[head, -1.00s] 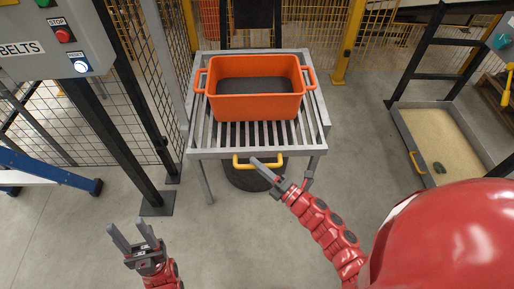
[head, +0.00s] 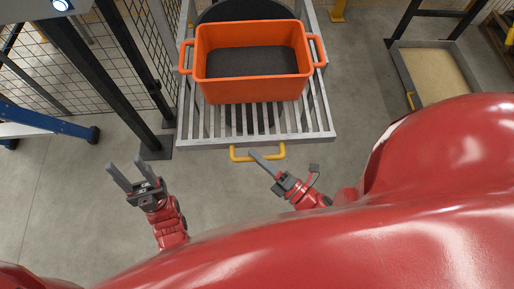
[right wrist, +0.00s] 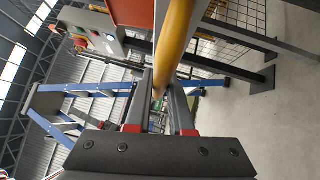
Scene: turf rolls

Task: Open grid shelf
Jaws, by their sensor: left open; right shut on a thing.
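The grid shelf (head: 222,122) is a grey slatted metal rack in the upper middle of the head view. A yellow handle (head: 240,155) is fixed at its front edge. My right gripper (head: 262,161) is at this handle, its fingers shut on the bar. In the right wrist view the yellow handle (right wrist: 174,45) runs between the two grey fingers (right wrist: 162,98). My left gripper (head: 129,173) is open and empty, apart from the shelf at its lower left.
An orange tub (head: 252,89) with a dark bottom sits on the slats. A black post (head: 104,80) and mesh fence stand left of the shelf. A blue-railed platform (head: 45,122) is further left. A sand-filled tray (head: 432,75) lies at right. Floor before the shelf is clear.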

